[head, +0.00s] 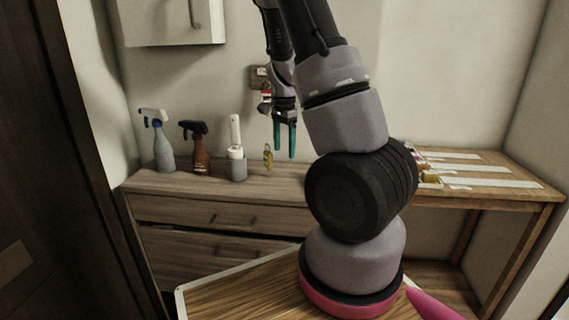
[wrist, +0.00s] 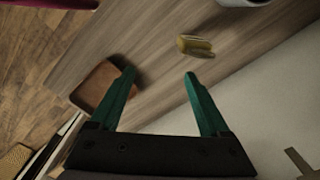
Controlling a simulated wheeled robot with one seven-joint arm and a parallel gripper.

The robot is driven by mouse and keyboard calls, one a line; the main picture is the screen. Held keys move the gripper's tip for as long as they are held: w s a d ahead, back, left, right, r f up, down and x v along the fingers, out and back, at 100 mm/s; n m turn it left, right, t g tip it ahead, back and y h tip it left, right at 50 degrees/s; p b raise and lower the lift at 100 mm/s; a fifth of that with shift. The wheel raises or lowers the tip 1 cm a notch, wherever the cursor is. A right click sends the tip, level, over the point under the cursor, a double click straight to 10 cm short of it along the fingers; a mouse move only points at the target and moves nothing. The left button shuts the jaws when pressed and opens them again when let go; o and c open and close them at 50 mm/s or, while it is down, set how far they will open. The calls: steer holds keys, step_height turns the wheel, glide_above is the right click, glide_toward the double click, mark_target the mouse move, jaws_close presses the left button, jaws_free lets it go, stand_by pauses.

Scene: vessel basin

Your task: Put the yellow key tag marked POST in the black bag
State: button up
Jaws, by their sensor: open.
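A small yellow tag (head: 268,155) is at the back of the wooden dresser top, right of the brush holder. It also shows in the wrist view as a yellow piece (wrist: 195,45) with a paler metallic part along its edge, probably a key. No lettering is readable on it. My gripper (head: 285,153) is open and empty, above and to the right of the tag, with teal fingers pointing down. In the wrist view the fingertips (wrist: 160,75) are apart, and the tag lies beyond them, clear of both. I cannot make out a black bag in either view.
A grey spray bottle (head: 163,145), a brown spray bottle (head: 198,150) and a brush holder (head: 237,167) stand left on the dresser. My arm hides part of the right-hand table (head: 480,170). A brown object (wrist: 95,92) sits near the left finger.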

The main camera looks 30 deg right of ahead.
mark_target(268, 161)
step_height(268, 161, down, 4)
steer(key=shift+r, duration=0.1)
jaws_close()
stand_by(0.5)
stand_by(0.9)
jaws_free()
steer(key=shift+a, duration=0.1)
steer(key=shift+r, duration=0.1)
